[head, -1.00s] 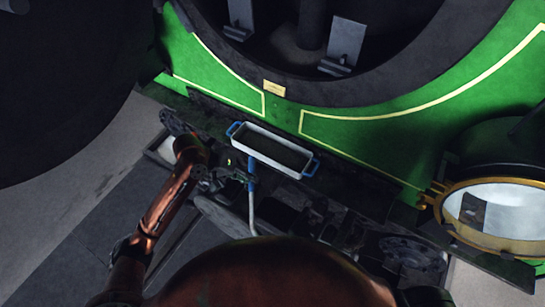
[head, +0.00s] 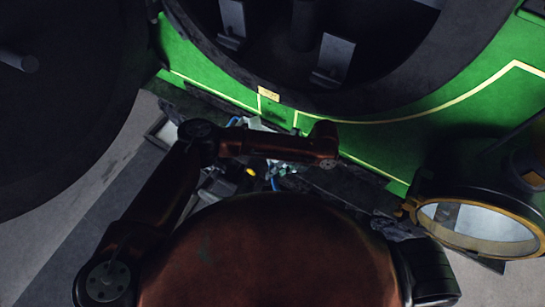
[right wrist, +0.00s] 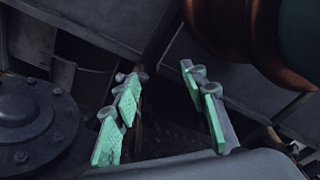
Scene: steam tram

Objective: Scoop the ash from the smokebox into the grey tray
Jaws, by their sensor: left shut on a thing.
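The smokebox (head: 270,45) is the dark round opening at the top of the head view; I cannot make out ash in its shadow. The tray (head: 256,124) sits below the opening, mostly hidden behind my left arm; a blue end handle and a bit of pale rim show. My left gripper (head: 284,170) is below the forearm, partly hidden, and shut on a blue-handled tool (head: 275,184), seemingly the scoop, of which only a little shows. My right gripper (right wrist: 165,103), with green finger pads, is open with nothing between its fingers.
The green front with yellow lining (head: 400,135) surrounds the opening. Two upright plates (head: 333,60) stand inside it. A brass-rimmed lamp (head: 480,228) juts out at the right. A large dark round door (head: 65,90) fills the upper left. Dark metalwork surrounds my right gripper.

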